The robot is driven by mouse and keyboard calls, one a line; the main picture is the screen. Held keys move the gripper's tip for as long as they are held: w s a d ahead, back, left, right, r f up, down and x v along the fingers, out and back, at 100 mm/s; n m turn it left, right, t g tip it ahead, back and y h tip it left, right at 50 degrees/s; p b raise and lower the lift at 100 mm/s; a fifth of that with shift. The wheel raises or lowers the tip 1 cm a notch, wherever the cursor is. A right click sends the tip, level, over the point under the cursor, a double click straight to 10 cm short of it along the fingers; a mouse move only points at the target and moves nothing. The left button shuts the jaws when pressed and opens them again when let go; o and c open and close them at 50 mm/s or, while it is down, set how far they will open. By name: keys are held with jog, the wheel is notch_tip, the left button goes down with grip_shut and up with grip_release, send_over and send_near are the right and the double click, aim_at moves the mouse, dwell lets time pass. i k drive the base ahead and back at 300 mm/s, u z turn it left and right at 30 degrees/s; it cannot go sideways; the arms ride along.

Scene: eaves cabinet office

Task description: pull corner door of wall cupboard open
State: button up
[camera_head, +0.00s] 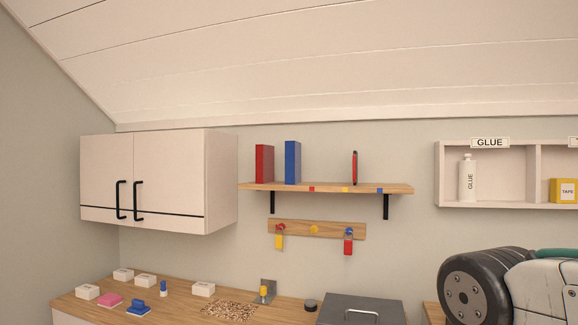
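The white wall cupboard (221,185) hangs at the left, under the sloped ceiling and close to the room corner. It has two doors side by side, both shut. The left one, the corner door (101,172), is nearest the left wall and has a black bar handle (120,200) near its right edge. The right door (172,172) has a matching black handle (138,201) near its left edge, so the two handles are close together. My gripper is out of view; only a part of my arm shows at the lower right.
A wooden shelf (330,188) with books is right of the cupboard, above a hook rail (340,230). An open white wall unit (500,175) is farther right.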

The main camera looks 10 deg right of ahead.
aim_at(107, 161)
jog(key=u, duration=0.7)
jog(key=i, duration=0.8)
jog(key=u, duration=0.9)
jog(key=i, duration=0.8)
jog(key=z, duration=0.4)
jog(key=i, duration=1.15)
jog(key=z, duration=0.7)
